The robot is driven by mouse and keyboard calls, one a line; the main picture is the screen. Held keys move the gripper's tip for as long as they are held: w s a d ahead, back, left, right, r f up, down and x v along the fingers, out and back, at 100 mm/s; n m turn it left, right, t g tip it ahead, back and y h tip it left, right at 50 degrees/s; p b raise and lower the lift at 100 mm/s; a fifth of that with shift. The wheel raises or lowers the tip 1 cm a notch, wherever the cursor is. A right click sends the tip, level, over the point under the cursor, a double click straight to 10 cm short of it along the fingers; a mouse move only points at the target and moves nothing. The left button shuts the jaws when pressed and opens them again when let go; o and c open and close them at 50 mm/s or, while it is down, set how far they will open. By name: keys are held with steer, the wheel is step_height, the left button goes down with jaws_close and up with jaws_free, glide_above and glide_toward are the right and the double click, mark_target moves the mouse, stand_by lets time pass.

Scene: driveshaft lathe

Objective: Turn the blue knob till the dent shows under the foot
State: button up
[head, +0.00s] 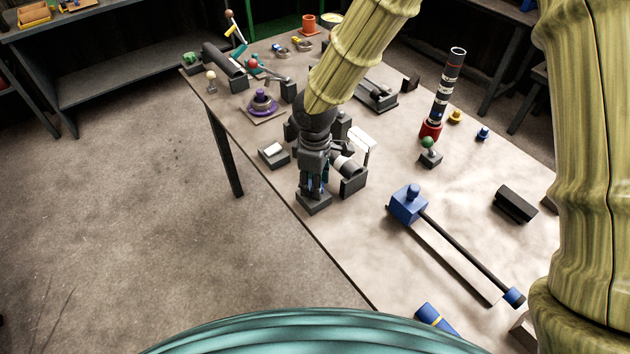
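My gripper (314,188) points down over a dark block (314,204) near the table's left edge. A little blue shows between its fingers, which may be the blue knob, mostly hidden. I cannot tell whether the fingers touch or grip it. Just right of the gripper, a pale and dark cylinder (346,166) sits by a dark grey block (353,182). A white angled piece (361,139) stands above and behind the cylinder. I cannot make out a dent or a foot for sure.
A blue block (408,204) with a long dark rod ending in a blue cap (514,298) lies right. A green-topped ball stand (429,148) and a tall banded cylinder (445,90) stand behind.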

steer(key=c, duration=0.3)
steer(key=shift+m, duration=1.1)
steer(key=shift+f, duration=0.1)
steer(key=o, duration=1)
steer(key=shift+o, duration=0.2)
steer(key=shift+r, duration=0.2)
step_height(320, 180, up, 12)
steer(key=shift+f, duration=0.15)
